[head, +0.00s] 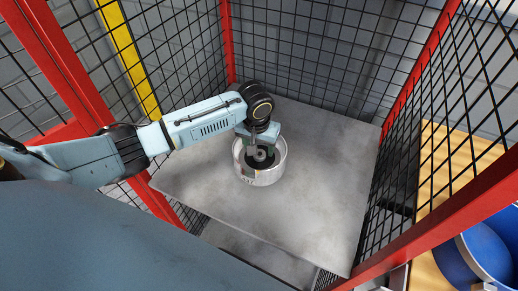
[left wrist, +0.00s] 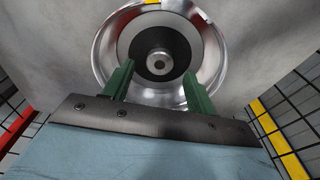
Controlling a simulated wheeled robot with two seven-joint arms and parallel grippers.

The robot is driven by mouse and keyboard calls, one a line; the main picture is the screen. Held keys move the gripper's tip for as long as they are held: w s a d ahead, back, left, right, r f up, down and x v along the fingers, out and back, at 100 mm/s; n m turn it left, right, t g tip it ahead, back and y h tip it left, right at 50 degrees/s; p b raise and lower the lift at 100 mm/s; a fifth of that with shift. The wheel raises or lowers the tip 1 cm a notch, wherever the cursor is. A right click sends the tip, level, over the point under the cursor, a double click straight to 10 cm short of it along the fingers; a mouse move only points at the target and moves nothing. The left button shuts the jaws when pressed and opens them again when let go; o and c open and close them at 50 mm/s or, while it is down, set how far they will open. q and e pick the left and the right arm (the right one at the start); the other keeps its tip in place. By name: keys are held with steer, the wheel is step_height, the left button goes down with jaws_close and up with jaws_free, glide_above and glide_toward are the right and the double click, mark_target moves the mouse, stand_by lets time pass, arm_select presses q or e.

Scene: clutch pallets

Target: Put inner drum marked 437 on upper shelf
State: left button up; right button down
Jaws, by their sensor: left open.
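One silver inner drum (head: 264,174) stands upright on the grey upper shelf (head: 318,210). Its front wall carries a small dark marking that is too small to read. In the left wrist view the drum (left wrist: 211,52) shows as a metal ring around a dark disc with a round hub (left wrist: 160,62). My left gripper (head: 257,155) is above the drum, pointing down over its inside. In the left wrist view its green fingers (left wrist: 157,82) are apart, one on each side below the hub, and nothing is between them. My right gripper is not in view.
Red posts (head: 228,42) and black wire mesh (head: 310,45) enclose the shelf at the back and sides. A yellow post (head: 131,58) stands behind my left arm. Blue drums (head: 488,250) stand outside at the lower right. The shelf around the drum is bare.

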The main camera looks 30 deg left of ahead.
mark_target(257, 162)
arm_select(q)
step_height(257, 162, up, 9)
steer(key=s+p, duration=0.1)
stand_by(0.3)
